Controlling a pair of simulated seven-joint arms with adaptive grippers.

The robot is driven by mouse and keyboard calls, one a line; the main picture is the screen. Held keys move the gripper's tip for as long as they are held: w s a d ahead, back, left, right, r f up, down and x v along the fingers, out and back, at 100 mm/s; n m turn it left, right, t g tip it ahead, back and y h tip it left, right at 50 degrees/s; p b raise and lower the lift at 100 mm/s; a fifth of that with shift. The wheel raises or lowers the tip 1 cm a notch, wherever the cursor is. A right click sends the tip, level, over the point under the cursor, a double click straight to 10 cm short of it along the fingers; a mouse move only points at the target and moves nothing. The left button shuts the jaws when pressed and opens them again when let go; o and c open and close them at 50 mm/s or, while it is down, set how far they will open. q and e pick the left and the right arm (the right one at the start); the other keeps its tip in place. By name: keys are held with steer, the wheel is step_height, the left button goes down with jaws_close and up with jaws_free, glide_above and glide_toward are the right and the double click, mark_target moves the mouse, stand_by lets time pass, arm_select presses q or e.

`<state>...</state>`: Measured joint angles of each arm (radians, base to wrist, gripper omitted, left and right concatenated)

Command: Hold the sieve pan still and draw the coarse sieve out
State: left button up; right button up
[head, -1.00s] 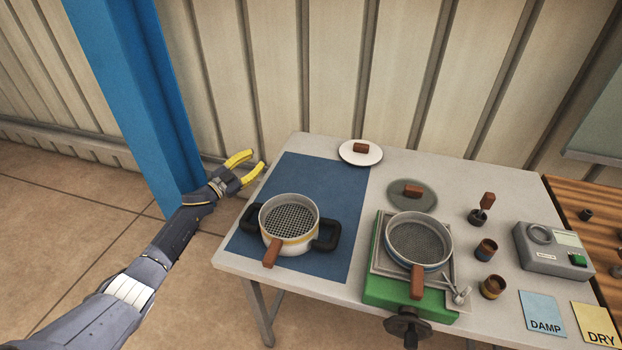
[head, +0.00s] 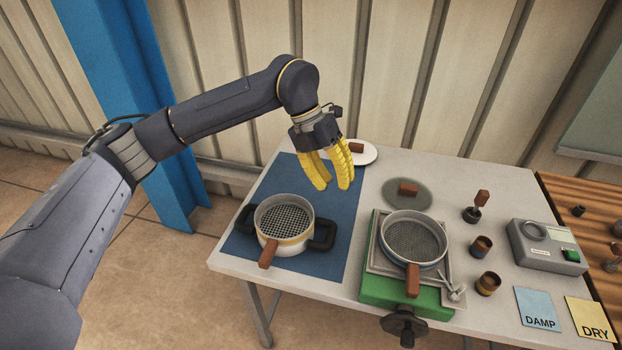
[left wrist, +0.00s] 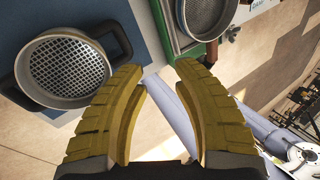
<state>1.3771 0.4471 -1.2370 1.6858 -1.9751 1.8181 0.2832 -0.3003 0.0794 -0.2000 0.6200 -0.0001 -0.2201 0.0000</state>
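The coarse sieve (head: 285,220), a round wide mesh with a brown handle (head: 268,254), sits in the sieve pan on the blue mat. The pan shows black side handles (head: 325,235); the seam between sieve and pan is hard to tell. In the left wrist view the coarse mesh (left wrist: 68,70) is at the upper left, with a black pan handle (left wrist: 119,42) beside the left finger. My left gripper (head: 331,187) is open and empty, above the mat, behind and right of the pan, apart from it. My right gripper is in neither view.
A finer sieve (head: 413,238) sits on the green-based press (head: 400,290) to the right. A white plate (head: 367,157) and a grey disc (head: 396,196) each carry a brown block. Small cups and a grey meter (head: 545,247) stand farther right. The blue mat (head: 338,215) is otherwise clear.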

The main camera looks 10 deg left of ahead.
mark_target(309, 233)
arm_select(q)
steer(key=s+a+m+t+y, duration=0.1)
steer(key=s+a+t+y, duration=0.1)
steer(key=a+y, duration=0.35)
steer(key=shift+h, duration=0.35)
steer(key=f, duration=1.6)
steer(key=shift+w+f, duration=0.2)
steer(key=shift+f, duration=0.1)
steer(key=shift+c, duration=0.2)
jaws_close()
steer(key=c, duration=0.5)
jaws_free()
steer(key=shift+c, duration=0.2)
